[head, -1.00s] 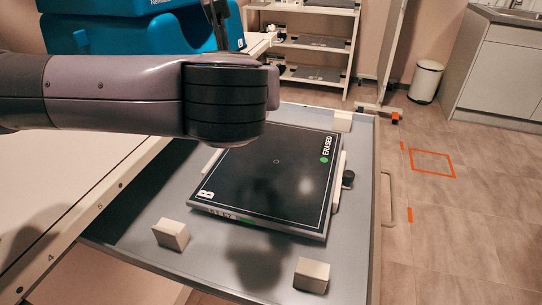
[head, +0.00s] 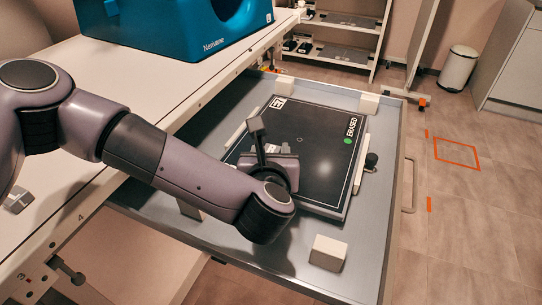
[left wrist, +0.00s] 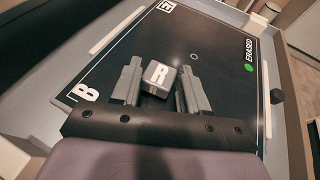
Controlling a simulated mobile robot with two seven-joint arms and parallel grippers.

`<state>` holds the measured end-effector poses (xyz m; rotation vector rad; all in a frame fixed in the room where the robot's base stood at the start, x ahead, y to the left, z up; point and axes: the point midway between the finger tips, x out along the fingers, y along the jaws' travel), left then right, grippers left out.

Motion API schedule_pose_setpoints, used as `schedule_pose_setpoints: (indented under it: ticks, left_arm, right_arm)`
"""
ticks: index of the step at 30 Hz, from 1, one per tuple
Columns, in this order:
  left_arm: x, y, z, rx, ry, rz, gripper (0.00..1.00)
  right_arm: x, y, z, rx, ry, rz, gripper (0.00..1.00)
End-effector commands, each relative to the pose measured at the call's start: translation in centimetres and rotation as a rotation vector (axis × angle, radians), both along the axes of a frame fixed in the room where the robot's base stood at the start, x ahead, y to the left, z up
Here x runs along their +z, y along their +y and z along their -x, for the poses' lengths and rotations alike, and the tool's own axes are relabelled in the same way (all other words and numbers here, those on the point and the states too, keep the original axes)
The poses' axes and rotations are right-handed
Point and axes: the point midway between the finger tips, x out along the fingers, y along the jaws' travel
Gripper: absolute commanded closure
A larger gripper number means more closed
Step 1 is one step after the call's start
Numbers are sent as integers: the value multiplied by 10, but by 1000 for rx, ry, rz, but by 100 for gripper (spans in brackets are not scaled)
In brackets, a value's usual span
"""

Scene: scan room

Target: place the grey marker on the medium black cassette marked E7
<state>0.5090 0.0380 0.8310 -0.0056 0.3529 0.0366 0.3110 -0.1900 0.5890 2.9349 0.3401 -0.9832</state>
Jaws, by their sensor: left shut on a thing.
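The large black cassette (head: 318,165) lies flat in an open grey drawer. It has a white border line, a green dot with "ERASED", and a white corner label (head: 277,102) that looks like "E7". In the left wrist view the cassette (left wrist: 110,65) also shows a "B" at its left corner. My left gripper (head: 279,152) is low over the cassette's left part. In the left wrist view its fingers (left wrist: 160,74) are shut on the grey marker (left wrist: 159,78), a small block with a white "R" face. I cannot tell whether the marker touches the cassette. My right gripper is out of view.
Pale blocks (head: 328,252) stand in the drawer around the cassette. A dark knob (head: 371,160) sits at its right side. The white bench (head: 130,75) carries a teal device (head: 170,25). A small metal object (head: 18,200) lies on the bench's left. Floor to the right is open.

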Motion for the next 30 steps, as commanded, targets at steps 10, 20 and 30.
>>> schedule_pose_setpoints:
  ticks: [10, 20, 30]
  left_arm:
    - [-13, 0, 0, -1, -2, 1, 87]
    - [-15, 0, 0, -1, -1, 0, 30]
    - [-12, 0, 0, -1, -1, 0, 30]
  right_arm:
    - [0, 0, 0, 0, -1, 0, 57]
    - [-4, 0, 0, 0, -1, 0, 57]
    - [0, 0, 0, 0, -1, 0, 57]
